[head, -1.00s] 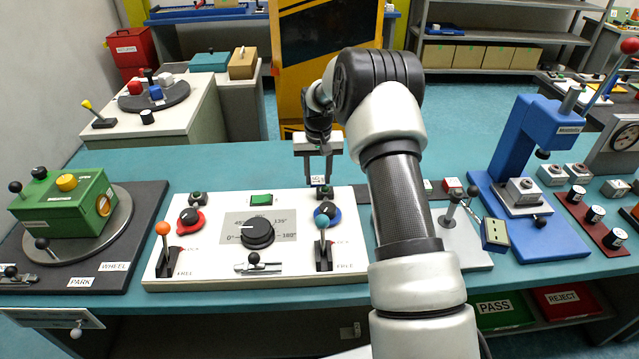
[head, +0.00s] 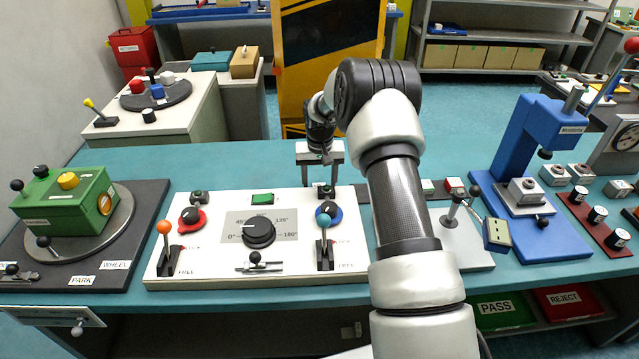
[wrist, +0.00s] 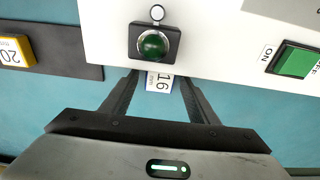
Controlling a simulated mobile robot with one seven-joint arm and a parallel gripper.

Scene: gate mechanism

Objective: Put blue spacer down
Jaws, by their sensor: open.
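My gripper (head: 320,183) is at the back edge of the white control panel (head: 290,272), right of its middle. In the wrist view my gripper (wrist: 160,78) is open, its two fingers apart. Between the fingertips is a small white label reading 16 mm (wrist: 158,82), beside the panel's edge. A gap shows between the label and each finger.
A green lamp in a black housing (wrist: 153,43) is just beyond the fingertips. A green switch (wrist: 296,60) is to its right. A yellow block marked 20 (wrist: 17,50) lies on a dark strip at left. The teal bench (head: 225,165) behind the panel is clear.

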